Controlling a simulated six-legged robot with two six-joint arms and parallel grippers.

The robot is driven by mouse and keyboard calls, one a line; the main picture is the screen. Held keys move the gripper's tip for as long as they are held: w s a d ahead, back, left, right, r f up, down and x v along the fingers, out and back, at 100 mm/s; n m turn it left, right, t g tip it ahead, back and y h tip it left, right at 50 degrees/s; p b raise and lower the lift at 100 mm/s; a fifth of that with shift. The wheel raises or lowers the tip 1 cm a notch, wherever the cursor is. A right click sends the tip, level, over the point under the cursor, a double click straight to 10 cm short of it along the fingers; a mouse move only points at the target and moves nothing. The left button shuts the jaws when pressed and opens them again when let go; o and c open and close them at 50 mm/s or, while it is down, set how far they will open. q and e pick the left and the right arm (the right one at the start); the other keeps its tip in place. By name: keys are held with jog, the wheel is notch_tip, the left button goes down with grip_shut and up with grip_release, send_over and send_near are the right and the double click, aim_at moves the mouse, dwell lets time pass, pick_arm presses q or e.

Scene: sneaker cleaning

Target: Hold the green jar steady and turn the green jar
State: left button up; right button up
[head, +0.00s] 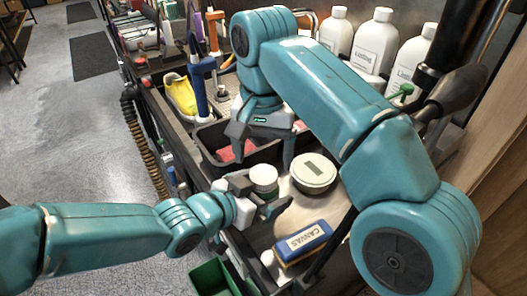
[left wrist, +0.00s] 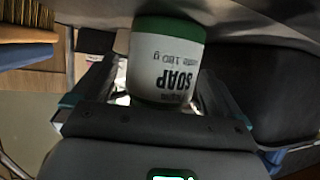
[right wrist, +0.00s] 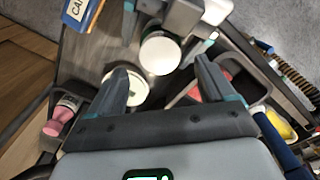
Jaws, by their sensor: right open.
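The green jar (head: 264,182) is a round soap pot with a white lid and a green lower band, upright on the tray. Its white top faces up in the right wrist view (right wrist: 160,53). In the left wrist view, the jar (left wrist: 166,65) shows upside down with its SOAP label. My left gripper (head: 262,196) has its fingers on either side of the jar, low down; whether they press on it is unclear. My right gripper (head: 263,160) is open and empty, above and behind the jar, fingers pointing down and spread apart.
A round white-lidded tin (head: 312,173) stands close right of the jar. A blue CANVAS brush (head: 303,243) lies in front. A dark bin (head: 212,140) holding something red is behind. White bottles (head: 371,45) line the back right. A green bin (head: 213,277) is below the front edge.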

pick_arm(q)
jog(key=p+v, duration=0.1)
jog(key=v, duration=1.3)
jog(key=shift+s+a+r+p, duration=0.15)
jog(key=shift+a+r+p, duration=0.1)
jog(key=shift+p, duration=0.15)
pick_arm(e)
jog(key=shift+r, duration=0.9)
pick_arm(q)
jog(key=shift+v, duration=0.8)
jog(key=shift+c, duration=0.3)
pick_arm(e)
jog(key=shift+f, duration=0.15)
pick_arm(q)
jog(key=shift+s+f, duration=0.1)
pick_arm(e)
jog(key=shift+f, duration=0.1)
